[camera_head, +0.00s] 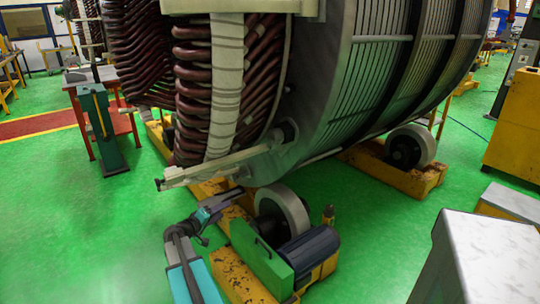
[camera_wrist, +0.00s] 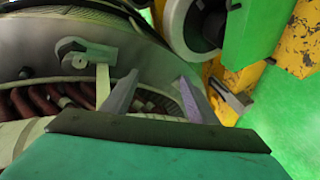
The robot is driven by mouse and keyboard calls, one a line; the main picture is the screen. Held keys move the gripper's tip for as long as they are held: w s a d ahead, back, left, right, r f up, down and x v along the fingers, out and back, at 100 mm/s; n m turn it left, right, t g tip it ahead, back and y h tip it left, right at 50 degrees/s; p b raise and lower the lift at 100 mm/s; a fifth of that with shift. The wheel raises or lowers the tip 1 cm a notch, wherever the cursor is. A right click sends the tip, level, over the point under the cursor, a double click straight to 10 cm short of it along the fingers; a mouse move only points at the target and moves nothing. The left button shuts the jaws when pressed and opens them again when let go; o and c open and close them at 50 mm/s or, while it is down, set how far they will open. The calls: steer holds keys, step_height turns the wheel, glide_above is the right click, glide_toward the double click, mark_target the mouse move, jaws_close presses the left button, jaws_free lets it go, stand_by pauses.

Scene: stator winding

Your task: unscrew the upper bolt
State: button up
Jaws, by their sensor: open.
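The big stator (camera_head: 330,75) fills the upper middle of the head view, with brown windings and a pale bracket beam (camera_head: 220,168) low on its end. A dark round bolt-like part (camera_head: 287,132) sits near the beam's right end. In the wrist view, a grey clamp-like piece (camera_wrist: 85,52) with a round end and a small dark knob (camera_wrist: 26,73) show on the stator's end ring. I cannot tell which part is the upper bolt. My gripper (camera_head: 232,195) is below the beam in the head view; in the wrist view its fingers (camera_wrist: 158,100) are apart, with nothing held between them.
A roller wheel (camera_head: 283,212) on a yellow stand with a green-and-dark motor unit (camera_head: 285,255) stands close to the right of my gripper. Another roller (camera_head: 410,147) is farther right. A grey box (camera_head: 485,255) is at front right.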

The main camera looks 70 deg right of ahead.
steer(key=s+d+r+m+h+b, duration=0.1)
steer(key=s+d+r+h+b, duration=0.15)
steer(key=d+r, duration=0.5)
steer(key=g+h+b, duration=0.2)
glide_toward(270, 145)
steer(key=a+f, duration=0.1)
steer(key=a, duration=0.2)
steer(key=shift+w+d+f+m, duration=0.1)
steer(key=shift+w+f+m, duration=0.05)
steer(key=shift+w+m, duration=0.2)
steer(key=shift+d, duration=0.2)
steer(key=shift+r+p+x, duration=0.1)
steer(key=shift+p+x, duration=0.45)
steer(key=shift+x, duration=2.8)
steer(key=shift+r+p+x, duration=0.15)
steer(key=shift+p+x, duration=0.4)
steer(key=shift+x, duration=2.8)
steer(key=c, duration=1.1)
